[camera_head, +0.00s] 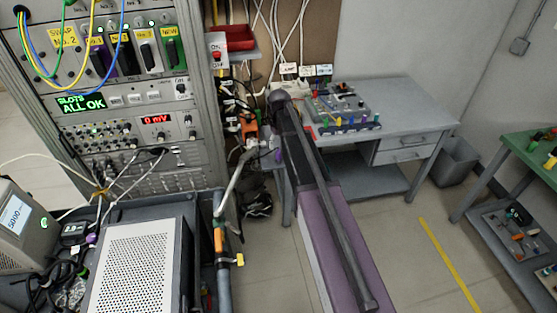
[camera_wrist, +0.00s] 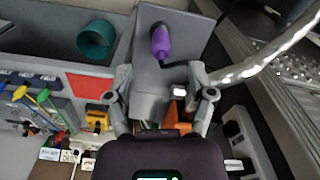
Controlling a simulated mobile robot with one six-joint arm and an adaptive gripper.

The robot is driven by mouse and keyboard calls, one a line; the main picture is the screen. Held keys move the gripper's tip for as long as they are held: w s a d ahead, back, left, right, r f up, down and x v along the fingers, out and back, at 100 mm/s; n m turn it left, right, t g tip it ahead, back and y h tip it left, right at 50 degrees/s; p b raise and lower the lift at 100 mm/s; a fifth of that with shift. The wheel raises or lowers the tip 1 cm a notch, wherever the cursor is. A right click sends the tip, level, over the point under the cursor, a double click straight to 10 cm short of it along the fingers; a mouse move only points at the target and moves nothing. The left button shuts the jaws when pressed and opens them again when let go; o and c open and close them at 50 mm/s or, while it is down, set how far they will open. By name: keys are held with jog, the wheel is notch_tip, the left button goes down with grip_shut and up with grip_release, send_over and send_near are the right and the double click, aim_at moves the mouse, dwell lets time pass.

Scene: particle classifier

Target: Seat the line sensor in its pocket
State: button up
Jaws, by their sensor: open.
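In the wrist view my gripper (camera_wrist: 160,76) is open, with its two grey fingers spread and nothing held. Ahead of it is a grey holder or panel (camera_wrist: 180,20) with a purple rounded piece (camera_wrist: 162,42) that has a black end. This may be the line sensor, but I cannot tell for sure. It lies beyond the fingertips, apart from them. A small purple spot (camera_head: 278,155) shows beside my arm in the head view. I cannot make out the pocket. In the head view my gripper is not clearly distinguishable among the cables.
An instrument rack (camera_head: 130,70) with cables stands at left, its display reading ALL OK. A grey desk (camera_head: 410,100) stands behind. A braided hose (camera_wrist: 265,62) passes right of the fingers. An orange block (camera_wrist: 172,116) lies between them.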

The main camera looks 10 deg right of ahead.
aim_at(279, 151)
jog(key=shift+f, duration=0.45)
jog(key=shift+f+b, duration=0.1)
jog(key=shift+b, duration=0.25)
jog(key=shift+a+f+b, duration=0.1)
jog(key=shift+f+b, duration=2.4)
grip_shut()
